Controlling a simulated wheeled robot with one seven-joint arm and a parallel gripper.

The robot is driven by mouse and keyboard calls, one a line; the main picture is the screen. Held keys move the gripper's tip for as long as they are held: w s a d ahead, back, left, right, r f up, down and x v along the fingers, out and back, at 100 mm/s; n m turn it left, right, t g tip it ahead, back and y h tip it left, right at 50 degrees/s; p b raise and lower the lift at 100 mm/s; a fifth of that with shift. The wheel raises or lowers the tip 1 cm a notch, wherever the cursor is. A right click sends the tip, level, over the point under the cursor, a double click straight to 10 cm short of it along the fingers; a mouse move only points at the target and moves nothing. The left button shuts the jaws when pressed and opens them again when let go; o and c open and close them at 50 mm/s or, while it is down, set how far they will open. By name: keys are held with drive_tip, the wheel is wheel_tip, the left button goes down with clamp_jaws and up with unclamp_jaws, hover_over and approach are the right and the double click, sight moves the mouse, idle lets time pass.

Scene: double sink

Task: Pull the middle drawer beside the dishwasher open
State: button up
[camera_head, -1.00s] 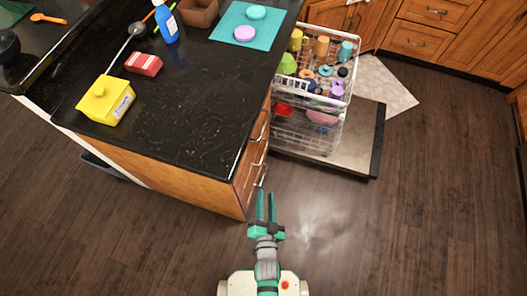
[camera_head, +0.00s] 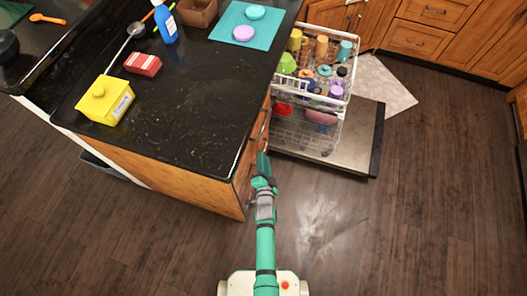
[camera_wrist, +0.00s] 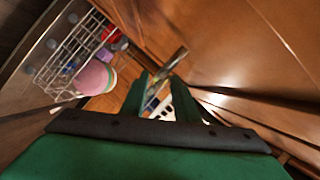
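The wooden drawer stack (camera_head: 243,178) is on the right side of the island, beside the open dishwasher (camera_head: 318,130). A bar handle (camera_wrist: 172,62) shows in the wrist view just beyond my fingertips, close to a wooden front (camera_wrist: 225,45). My gripper (camera_head: 263,158) is beside the drawer fronts and hides part of them and their handles in the head view. In the wrist view my gripper (camera_wrist: 161,78) has its two green fingers apart, with nothing held between them. I cannot tell whether the handle touches a fingertip, nor which drawer it belongs to.
The dishwasher's lowered door (camera_head: 360,140) lies low to the right, with its loaded upper rack (camera_head: 318,75) pulled out. A pink round dish (camera_wrist: 95,78) shows in the wrist view. The dark floor (camera_head: 420,220) at right is clear.

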drive_tip(key=shift+x, duration=2.5)
clamp_jaws()
